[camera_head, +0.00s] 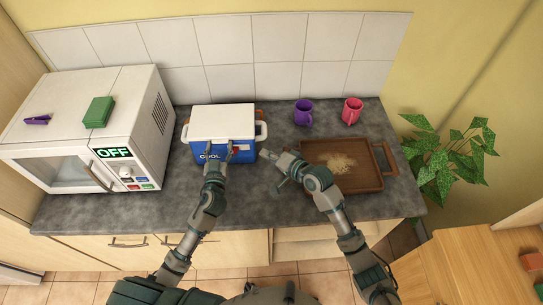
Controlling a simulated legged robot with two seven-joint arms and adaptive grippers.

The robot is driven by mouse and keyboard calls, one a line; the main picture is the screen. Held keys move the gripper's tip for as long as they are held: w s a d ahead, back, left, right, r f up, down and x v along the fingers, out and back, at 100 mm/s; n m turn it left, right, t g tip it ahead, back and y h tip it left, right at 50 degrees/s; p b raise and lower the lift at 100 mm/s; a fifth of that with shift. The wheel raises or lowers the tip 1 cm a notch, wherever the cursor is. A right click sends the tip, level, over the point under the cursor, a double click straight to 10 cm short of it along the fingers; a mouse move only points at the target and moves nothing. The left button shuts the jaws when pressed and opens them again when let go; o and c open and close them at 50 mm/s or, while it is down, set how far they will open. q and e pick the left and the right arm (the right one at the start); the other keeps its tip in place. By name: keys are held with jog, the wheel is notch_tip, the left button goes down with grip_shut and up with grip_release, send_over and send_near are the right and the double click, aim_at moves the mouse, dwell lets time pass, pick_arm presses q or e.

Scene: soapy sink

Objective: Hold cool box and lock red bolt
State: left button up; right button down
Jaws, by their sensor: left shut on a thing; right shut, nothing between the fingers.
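The cool box (222,122) is blue with a white lid and white side handles, and stands upright on the grey counter. The red bolt (236,149) is a small red piece on the right part of its front. My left gripper (217,155) is at the front of the box and shut on it, hiding part of the front. My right gripper (266,155) is shut and empty, just right of the box's front right corner, apart from the bolt.
A white microwave (150,155) stands at left with a green sponge (98,112) and a purple clip (37,120) on top. A wooden tray (369,184) with crumbs lies right of my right gripper. A purple mug (303,114) and a pink mug (351,111) stand behind it.

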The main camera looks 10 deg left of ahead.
jog(key=shift+v, duration=1.2)
jog(key=shift+a, duration=0.1)
pick_arm(q)
jog(key=o, duration=1)
jog(key=shift+a, duration=0.1)
